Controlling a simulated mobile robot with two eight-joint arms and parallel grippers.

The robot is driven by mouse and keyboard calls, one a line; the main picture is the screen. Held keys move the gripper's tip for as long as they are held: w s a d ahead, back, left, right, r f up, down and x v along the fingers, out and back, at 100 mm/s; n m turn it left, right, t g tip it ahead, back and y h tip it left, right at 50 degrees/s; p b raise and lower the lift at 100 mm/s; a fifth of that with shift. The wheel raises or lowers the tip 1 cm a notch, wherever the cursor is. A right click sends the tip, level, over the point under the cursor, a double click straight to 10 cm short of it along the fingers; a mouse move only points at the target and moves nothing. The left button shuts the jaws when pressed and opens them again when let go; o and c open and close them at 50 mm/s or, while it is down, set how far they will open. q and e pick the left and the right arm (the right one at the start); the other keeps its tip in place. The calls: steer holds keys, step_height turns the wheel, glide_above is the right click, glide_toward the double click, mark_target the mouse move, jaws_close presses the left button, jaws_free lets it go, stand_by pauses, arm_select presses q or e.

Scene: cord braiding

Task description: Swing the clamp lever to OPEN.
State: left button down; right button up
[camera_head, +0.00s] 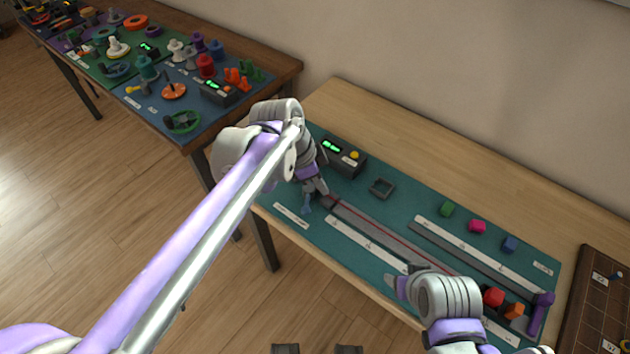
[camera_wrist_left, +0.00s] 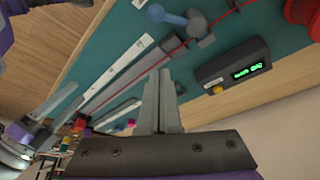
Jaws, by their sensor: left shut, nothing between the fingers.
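A blue lever with a rounded knob (camera_wrist_left: 157,14) is at the top of the left wrist view, joined to a grey-blue block (camera_wrist_left: 198,25) beside the red cord. In the head view a small blue part (camera_head: 306,204) shows just below my left gripper (camera_head: 322,189), and I take it for the same lever. My left gripper is shut and empty over the left end of the long grey rail (camera_head: 385,232). Its fingers (camera_wrist_left: 160,76) lie together in the wrist view, apart from the lever. My right gripper (camera_head: 403,275) is over the mat's front edge; its finger gap is unclear.
A dark box with a green display (camera_head: 343,158) and a yellow button stands behind the rail. A square grey frame (camera_head: 382,187), green, pink and blue cubes, and a purple upright part (camera_head: 540,314) are on the green mat. Another crowded table (camera_head: 190,130) is at the left.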

mark_target(308, 201)
arm_select(q)
steer(key=x, duration=0.6)
steer(key=shift+b, duration=0.3)
steer(key=a, duration=0.2)
steer(key=a+f, duration=0.1)
steer(key=shift+s, duration=0.4)
steer(key=shift+s+a, duration=0.1)
steer(key=shift+a, duration=0.25)
